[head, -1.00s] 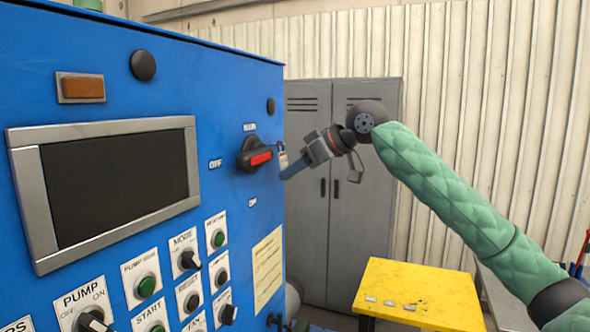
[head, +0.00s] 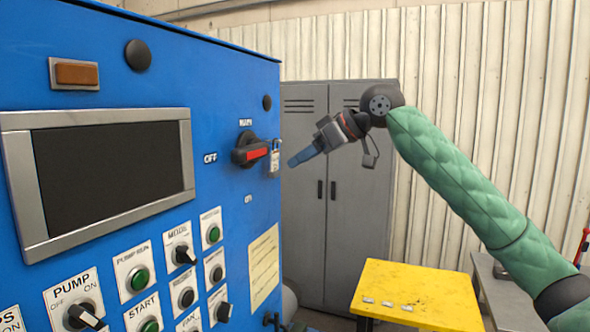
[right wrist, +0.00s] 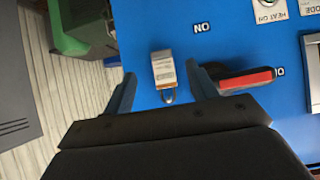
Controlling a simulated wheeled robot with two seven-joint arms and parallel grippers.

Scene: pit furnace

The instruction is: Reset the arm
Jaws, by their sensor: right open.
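My right arm comes in from the right in the head view, with its right gripper (head: 292,162) beside the right edge of the blue control panel. The gripper is open and empty. In the right wrist view its two blue fingers (right wrist: 160,85) stand apart, with a padlock (right wrist: 163,70) visible between and beyond them. The padlock (head: 274,158) hangs at the black and red main switch (head: 251,151) on the panel, and the gripper is apart from it in the head view. My left gripper is not in view.
The blue panel (head: 225,95) with a dark screen and several knobs fills the left. A yellow table (head: 440,287) with several small pieces stands at lower right. A grey cabinet (head: 312,215) stands behind the gripper. Open air lies between the panel and my arm.

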